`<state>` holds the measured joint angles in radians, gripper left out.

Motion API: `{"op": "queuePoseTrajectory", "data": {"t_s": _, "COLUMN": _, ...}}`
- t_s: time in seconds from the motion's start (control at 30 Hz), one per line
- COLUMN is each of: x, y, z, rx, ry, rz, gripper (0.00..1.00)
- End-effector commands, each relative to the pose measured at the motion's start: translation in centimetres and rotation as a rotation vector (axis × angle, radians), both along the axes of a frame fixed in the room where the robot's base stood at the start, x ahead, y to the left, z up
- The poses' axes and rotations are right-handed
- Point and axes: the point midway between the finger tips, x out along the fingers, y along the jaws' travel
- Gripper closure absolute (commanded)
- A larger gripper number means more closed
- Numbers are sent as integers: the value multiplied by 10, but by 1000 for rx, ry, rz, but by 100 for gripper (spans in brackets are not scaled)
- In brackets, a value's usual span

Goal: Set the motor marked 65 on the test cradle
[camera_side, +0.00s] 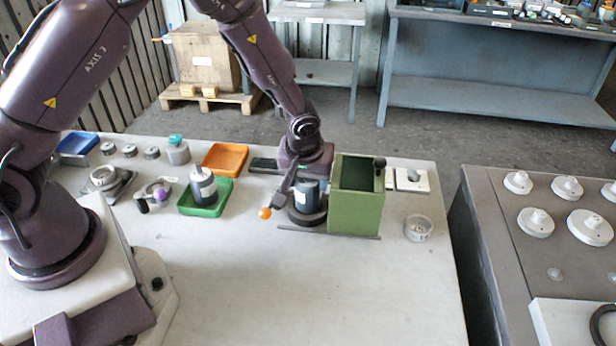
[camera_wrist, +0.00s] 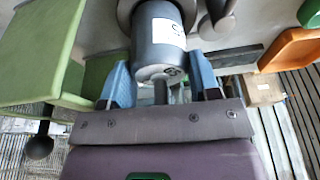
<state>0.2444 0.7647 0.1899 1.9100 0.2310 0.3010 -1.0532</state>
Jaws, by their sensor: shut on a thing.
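A dark grey cylindrical motor (camera_side: 306,193) stands upright at a dark round base (camera_side: 308,217), just left of the green box. In the wrist view the same motor (camera_wrist: 158,40) has a white label and a small mark on its end, too blurred to read surely. My gripper (camera_wrist: 160,85) has its two blue fingers shut on the motor, one on each side. In the side view my gripper (camera_side: 303,178) is at the motor's top. Whether the motor rests fully in the base cannot be told. A second, grey-and-white motor (camera_side: 203,188) stands in a green tray (camera_side: 222,205).
A tall open green box (camera_side: 356,205) with a black knob stands close right of my gripper. An orange ball on a lever (camera_side: 265,213) is close left. An orange tray (camera_side: 225,156) lies behind, and a clear round dish (camera_side: 418,229) at right. The front table is clear.

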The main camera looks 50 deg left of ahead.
Motion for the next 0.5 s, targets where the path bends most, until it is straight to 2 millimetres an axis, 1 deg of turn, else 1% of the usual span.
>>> {"op": "queuePoseTrajectory", "data": {"t_s": 0.27, "x": 1, "y": 0, "z": 0, "rx": 0, "ry": -2, "rz": 1, "gripper": 84}}
{"op": "queuePoseTrajectory", "data": {"t_s": 0.5, "x": 1, "y": 0, "z": -5, "rx": 0, "ry": -2, "rz": 1, "gripper": 84}}
